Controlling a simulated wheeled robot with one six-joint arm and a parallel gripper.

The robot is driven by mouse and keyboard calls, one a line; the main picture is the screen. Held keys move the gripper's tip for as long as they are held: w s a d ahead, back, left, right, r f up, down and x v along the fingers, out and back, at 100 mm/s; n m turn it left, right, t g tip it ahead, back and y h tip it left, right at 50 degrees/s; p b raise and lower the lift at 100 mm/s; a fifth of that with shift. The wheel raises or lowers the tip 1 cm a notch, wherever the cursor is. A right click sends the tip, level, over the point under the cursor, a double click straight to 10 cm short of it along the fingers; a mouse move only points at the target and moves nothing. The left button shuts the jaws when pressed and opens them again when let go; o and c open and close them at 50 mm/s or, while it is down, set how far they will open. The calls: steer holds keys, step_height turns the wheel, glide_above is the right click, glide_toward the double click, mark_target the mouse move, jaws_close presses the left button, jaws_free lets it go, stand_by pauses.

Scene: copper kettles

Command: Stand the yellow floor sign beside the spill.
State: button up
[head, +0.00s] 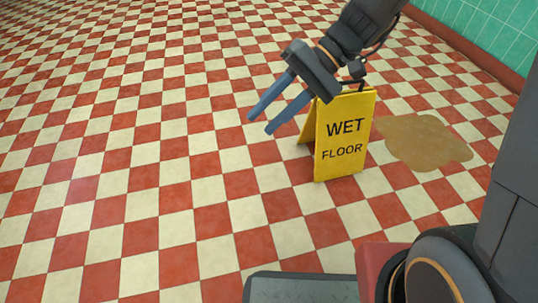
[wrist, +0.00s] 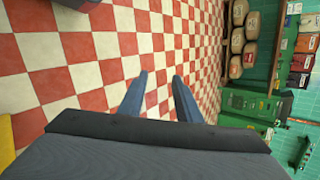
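The yellow floor sign (head: 343,140), marked WET FLOOR, stands upright on the checkered floor in the head view. Its two panels are spread apart. In the wrist view, my gripper (wrist: 160,88) also shows open and empty. A yellow strip, probably the sign (wrist: 6,142), shows at the left edge of the wrist view.
A teal tiled wall (head: 490,30) with a red base runs along the upper right. The floor left of the sign is clear. The wrist view shows several brown sacks (wrist: 236,40), a green cabinet (wrist: 245,103) and shelved packages (wrist: 307,42) on the right.

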steer(key=s+r+n+t+h, duration=0.2)
steer(key=s+n+h, duration=0.1)
steer(key=s, duration=0.4)
steer(key=s+r+n+t+h, duration=0.2)
steer(key=s+n+h, duration=0.1)
steer(key=s, duration=0.5)
steer(key=shift+d+r+t+h, duration=0.35)
steer(key=shift+d+t+h, duration=0.1)
steer(key=shift+h, duration=0.35)
steer(key=shift+s+r, duration=0.1)
steer(key=shift+r, duration=0.05)
steer(key=shift+d+r+m+p, duration=0.15)
steer(key=shift+r+m+p, duration=0.35)
steer(key=shift+r+p, duration=1.05)
steer(key=shift+r+p, duration=0.35)
steer(key=shift+p, duration=0.05)
